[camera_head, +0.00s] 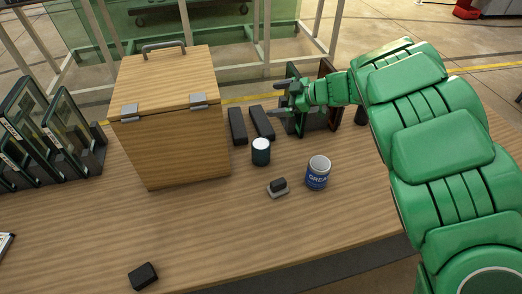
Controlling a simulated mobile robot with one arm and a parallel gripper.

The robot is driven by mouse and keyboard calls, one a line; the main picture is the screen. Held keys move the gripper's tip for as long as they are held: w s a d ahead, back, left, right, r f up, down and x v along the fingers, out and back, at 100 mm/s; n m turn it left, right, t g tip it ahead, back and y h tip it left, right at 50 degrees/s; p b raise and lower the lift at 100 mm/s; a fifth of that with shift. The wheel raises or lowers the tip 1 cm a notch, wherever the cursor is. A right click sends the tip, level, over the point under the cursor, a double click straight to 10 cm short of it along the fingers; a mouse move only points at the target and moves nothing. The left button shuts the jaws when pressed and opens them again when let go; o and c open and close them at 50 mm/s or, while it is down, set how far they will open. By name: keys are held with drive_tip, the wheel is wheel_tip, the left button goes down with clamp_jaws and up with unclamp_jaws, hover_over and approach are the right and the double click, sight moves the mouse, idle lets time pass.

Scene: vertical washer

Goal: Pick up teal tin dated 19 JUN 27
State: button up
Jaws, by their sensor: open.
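A small dark teal tin (261,155) with a white top stands upright on the wooden table, right of the wooden box. No date can be read on it. My gripper (277,99) is at the end of my green arm, which reaches in from the right. The gripper is open and empty, with its fingers pointing left. In the picture it is above the tin, toward the back of the table, and apart from it. Nothing hides the tin.
A blue tin (317,176) with a light top and partly readable lettering stands right of the teal tin. A small black-and-grey block (278,188) lies between them, nearer. A hinged wooden box (178,150) stands left. Dark racks (330,110) stand behind my gripper. The front table is mostly clear.

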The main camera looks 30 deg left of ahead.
sight(256, 146)
drive_tip(key=s+d+f+g, duration=0.1)
drive_tip(key=f, duration=0.2)
drive_tip(key=s+d+f+g, duration=0.1)
drive_tip(key=s+f, duration=0.1)
drive_tip(key=f, duration=0.2)
drive_tip(key=s+d+f+g, duration=0.1)
drive_tip(key=s+f+g, duration=0.1)
drive_tip(key=f, duration=0.2)
drive_tip(key=shift+s+d+f+h, duration=0.1)
drive_tip(key=shift+s+f+h, duration=0.15)
drive_tip(key=shift+h, duration=0.15)
drive_tip(key=shift+s+d+f+m, duration=0.1)
drive_tip(key=shift+s+f+m, duration=0.1)
drive_tip(key=shift+s+m, duration=0.1)
drive_tip(key=shift+x, duration=3.9)
drive_tip(key=shift+s+d, duration=0.1)
drive_tip(key=shift+s, duration=0.05)
drive_tip(key=c, duration=1.2)
drive_tip(key=shift+r, duration=0.1)
